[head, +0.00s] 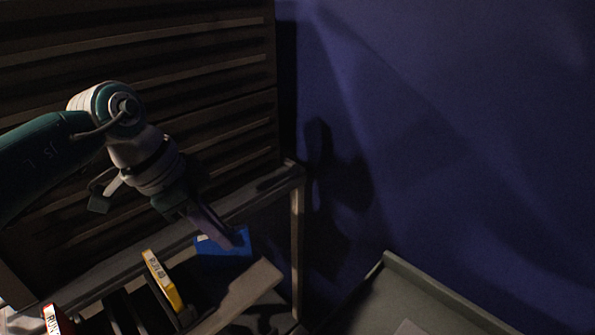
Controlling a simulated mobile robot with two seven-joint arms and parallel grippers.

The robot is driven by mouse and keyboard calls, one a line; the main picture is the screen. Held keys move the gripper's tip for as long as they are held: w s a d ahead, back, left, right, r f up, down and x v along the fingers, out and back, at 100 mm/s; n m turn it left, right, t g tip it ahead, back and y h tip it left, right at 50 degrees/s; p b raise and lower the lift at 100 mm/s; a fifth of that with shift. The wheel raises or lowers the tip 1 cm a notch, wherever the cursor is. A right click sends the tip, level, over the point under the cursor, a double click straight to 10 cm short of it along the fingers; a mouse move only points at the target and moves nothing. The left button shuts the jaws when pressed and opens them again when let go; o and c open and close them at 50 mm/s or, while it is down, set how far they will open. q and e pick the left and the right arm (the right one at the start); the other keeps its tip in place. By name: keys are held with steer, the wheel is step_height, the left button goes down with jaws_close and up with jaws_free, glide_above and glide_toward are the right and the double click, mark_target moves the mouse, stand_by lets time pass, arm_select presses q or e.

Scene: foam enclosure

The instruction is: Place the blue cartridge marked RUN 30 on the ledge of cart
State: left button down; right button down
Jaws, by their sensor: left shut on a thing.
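A blue cartridge (226,257) is at the right end of a wooden rack, beyond a yellow cartridge. My left gripper (228,238) comes down from the upper left and is shut on the blue cartridge near its top. A small pale label shows at its upper left edge, but its marking cannot be read. I cannot tell whether the cartridge rests in the rack or hangs just above it. A grey tray-like surface with a raised rim (440,290), possibly the cart, is at the lower right. My right gripper is not in view.
The yellow cartridge (163,279) stands in the rack (240,300) close to the blue one. A red cartridge (55,320) with a white label is at the lower left. Dark slatted panels rise behind the rack, and a blue wall fills the right.

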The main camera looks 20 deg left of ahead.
arm_select(q)
steer(key=shift+f, duration=0.1)
steer(key=c, duration=0.9)
jaws_free()
